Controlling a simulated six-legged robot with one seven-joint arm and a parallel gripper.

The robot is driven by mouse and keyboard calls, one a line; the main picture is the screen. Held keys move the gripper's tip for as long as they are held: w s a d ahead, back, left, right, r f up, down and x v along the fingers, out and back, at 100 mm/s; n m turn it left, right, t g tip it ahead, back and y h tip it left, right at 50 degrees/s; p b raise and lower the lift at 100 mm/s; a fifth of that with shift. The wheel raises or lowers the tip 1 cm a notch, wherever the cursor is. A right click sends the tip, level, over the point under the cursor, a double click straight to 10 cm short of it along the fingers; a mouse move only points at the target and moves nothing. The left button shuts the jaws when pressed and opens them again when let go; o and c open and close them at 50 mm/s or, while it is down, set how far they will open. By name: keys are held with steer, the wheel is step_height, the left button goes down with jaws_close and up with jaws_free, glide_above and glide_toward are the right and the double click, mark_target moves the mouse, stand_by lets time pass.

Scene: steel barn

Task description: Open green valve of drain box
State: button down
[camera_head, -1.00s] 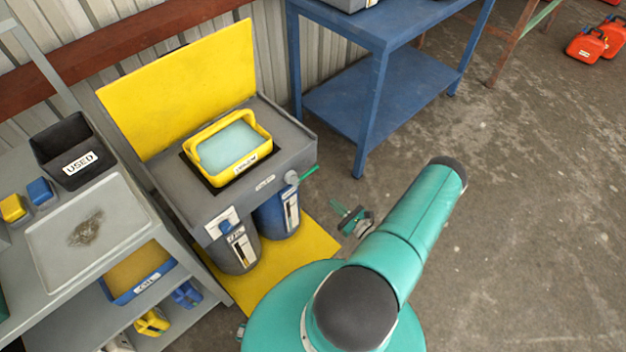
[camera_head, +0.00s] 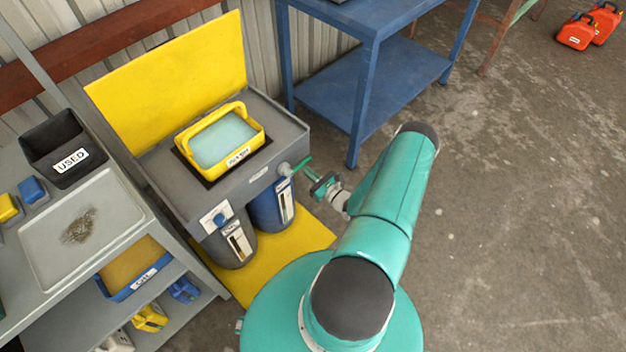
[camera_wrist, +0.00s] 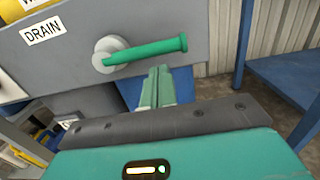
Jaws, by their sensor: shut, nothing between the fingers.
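The drain box (camera_head: 180,200) is a grey cabinet with a yellow back panel. Its green valve (camera_head: 302,164) is a lever on a round grey hub at the right of the front face. In the wrist view the green valve (camera_wrist: 150,51) points right, tilted slightly up, with a DRAIN label (camera_wrist: 44,30) to its left. My gripper (camera_head: 313,179) is just in front of the lever. In the wrist view my gripper (camera_wrist: 157,72) has its fingers together and empty, just below the lever; I cannot tell whether they touch it.
Two bins stand beneath on a yellow mat (camera_head: 258,284). A grey shelf cart (camera_head: 150,215) is at left, a blue table (camera_head: 370,95) behind.

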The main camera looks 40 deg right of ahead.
mark_target(305, 162)
steer(key=shift+r, duration=0.3)
steer(key=shift+d+r+n, duration=0.1)
steer(key=shift+r+n, duration=0.25)
steer(key=shift+n, duration=0.25)
step_height(305, 162, up, 2)
steer(key=n, duration=0.3)
steer(key=shift+d+n, duration=0.1)
steer(key=shift+n, duration=0.3)
steer(key=shift+a+r+n+g+y, duration=0.1)
steer(key=shift+a+r+n, duration=0.8)
steer(key=shift+n, duration=1.2)
steer(key=shift+a+r+n+g+y, duration=0.1)
steer(key=shift+a+r+n, duration=0.75)
steer(key=shift+n, duration=1.25)
steer(key=shift+a+r+n+g+y, duration=0.1)
steer(key=shift+a+r+n, duration=0.45)
steer(key=shift+r+n, duration=1.1)
steer(key=shift+f+n, duration=0.4)
steer(key=shift+n, duration=0.05)
